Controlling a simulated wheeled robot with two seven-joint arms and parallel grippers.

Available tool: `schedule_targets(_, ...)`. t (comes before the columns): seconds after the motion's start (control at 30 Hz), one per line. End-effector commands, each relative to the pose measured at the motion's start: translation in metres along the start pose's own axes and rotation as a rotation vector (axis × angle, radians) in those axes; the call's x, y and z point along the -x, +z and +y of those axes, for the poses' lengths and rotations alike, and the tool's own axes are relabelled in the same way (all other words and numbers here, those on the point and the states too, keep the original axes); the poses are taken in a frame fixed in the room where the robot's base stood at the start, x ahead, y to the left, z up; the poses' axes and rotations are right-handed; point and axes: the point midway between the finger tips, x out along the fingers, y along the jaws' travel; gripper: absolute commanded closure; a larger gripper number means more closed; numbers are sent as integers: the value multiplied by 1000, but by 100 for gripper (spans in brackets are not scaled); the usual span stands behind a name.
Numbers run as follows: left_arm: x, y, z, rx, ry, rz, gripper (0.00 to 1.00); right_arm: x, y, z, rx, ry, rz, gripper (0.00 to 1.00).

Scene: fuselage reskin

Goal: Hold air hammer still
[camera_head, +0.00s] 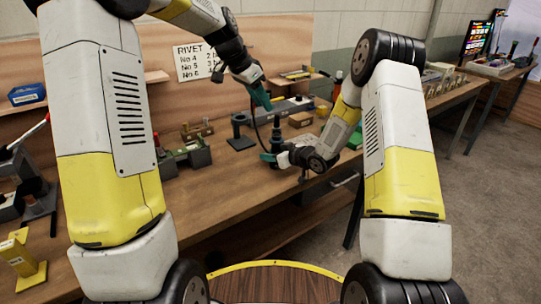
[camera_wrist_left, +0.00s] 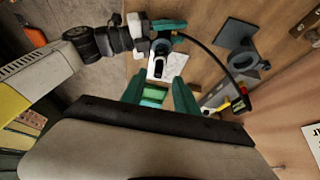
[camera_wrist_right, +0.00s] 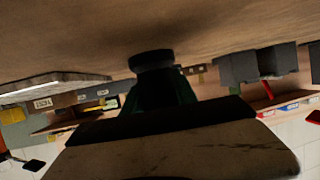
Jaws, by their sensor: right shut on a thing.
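The air hammer (camera_head: 276,137) is a dark, upright cylinder above the bench in the head view. My right gripper (camera_head: 272,157) is shut around it from the side. In the left wrist view the air hammer (camera_wrist_left: 162,46) is seen from above, with a black hose curving away to the right. In the right wrist view its dark round end (camera_wrist_right: 152,60) shows between the fingers; the rest is hidden. My left gripper (camera_head: 263,97) is above and slightly left of the hammer, apart from it. Its teal fingers (camera_wrist_left: 158,93) are spread in the left wrist view.
A dark stand with a ring (camera_head: 240,132) is on the wooden bench (camera_head: 225,185) left of the hammer. A grey vise-like block (camera_head: 187,156) stands farther left. A rivet chart (camera_head: 196,61) hangs on the back panel. The front of the bench is mostly clear.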

Motion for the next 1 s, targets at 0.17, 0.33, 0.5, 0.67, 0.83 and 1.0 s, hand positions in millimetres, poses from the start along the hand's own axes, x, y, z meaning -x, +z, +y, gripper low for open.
schedule_targets(0.17, 0, -1, 0, -6, 2, -3, 70, 0, 0, 1, 0, 1, 1, 100)
schedule_targets(0.33, -6, -15, 1, -101, 34, -59, 70, 0, 0, 1, 1, 1, 1, 100)
schedule_targets(0.5, -14, -37, 1, -282, 85, -197, 70, 0, 0, 1, 1, 2, 1, 100)
schedule_targets(0.67, -16, -51, 0, -417, 114, -341, 70, 0, 0, 1, 1, 2, 1, 100)
schedule_targets(0.83, -14, -58, 0, -491, 127, -448, 70, 0, -1, 1, 1, 2, 1, 100)
schedule_targets(1.0, -15, -58, 0, -513, 131, -489, 70, 0, -1, 1, 1, 2, 1, 100)
